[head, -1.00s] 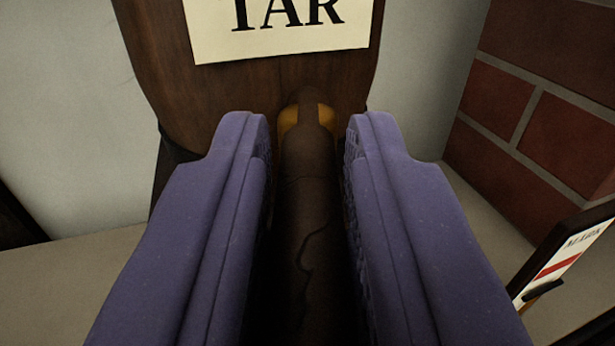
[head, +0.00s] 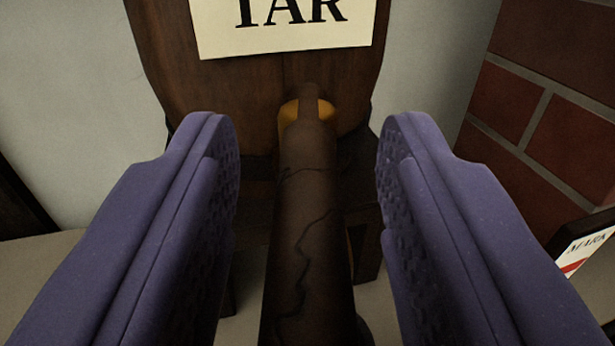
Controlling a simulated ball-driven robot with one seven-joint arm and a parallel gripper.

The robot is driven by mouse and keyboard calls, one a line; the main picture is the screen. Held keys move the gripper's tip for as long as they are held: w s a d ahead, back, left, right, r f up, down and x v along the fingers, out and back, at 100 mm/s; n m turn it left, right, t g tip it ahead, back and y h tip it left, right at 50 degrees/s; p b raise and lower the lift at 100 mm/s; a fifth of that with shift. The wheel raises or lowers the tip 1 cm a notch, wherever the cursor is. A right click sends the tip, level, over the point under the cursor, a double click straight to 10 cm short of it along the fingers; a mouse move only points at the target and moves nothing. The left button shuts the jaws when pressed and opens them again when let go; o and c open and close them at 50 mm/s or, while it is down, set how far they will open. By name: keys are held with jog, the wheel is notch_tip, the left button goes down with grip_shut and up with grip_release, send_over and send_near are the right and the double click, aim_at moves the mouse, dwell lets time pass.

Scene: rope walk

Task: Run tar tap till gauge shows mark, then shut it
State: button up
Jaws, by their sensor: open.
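A dark wooden barrel (head: 225,95) labelled TAR (head: 290,25) stands ahead. A brass-coloured collar (head: 291,112) shows low on its front. A long, dark brown, cracked piece of the tap (head: 312,210) runs from there towards me. My gripper (head: 308,135) is open. Its purple fingers stand on either side of the brown piece, with a gap on both sides, touching neither. The gauge card (head: 588,248) with the word MARK and part of a red line is at the right edge. The rest of the gauge is cut off, and its pointer is out of view.
A red brick wall (head: 545,110) rises on the right, close to the gauge. A pale wall (head: 75,110) is behind the barrel. A dark stand (head: 365,225) shows under the barrel. Pale floor or ledge (head: 60,270) lies at the lower left.

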jog(key=s+p, duration=0.1)
jog(key=s, duration=0.6)
jog(key=shift+s+a, duration=0.25)
jog(key=shift+a, duration=0.05)
dwell(7.0)
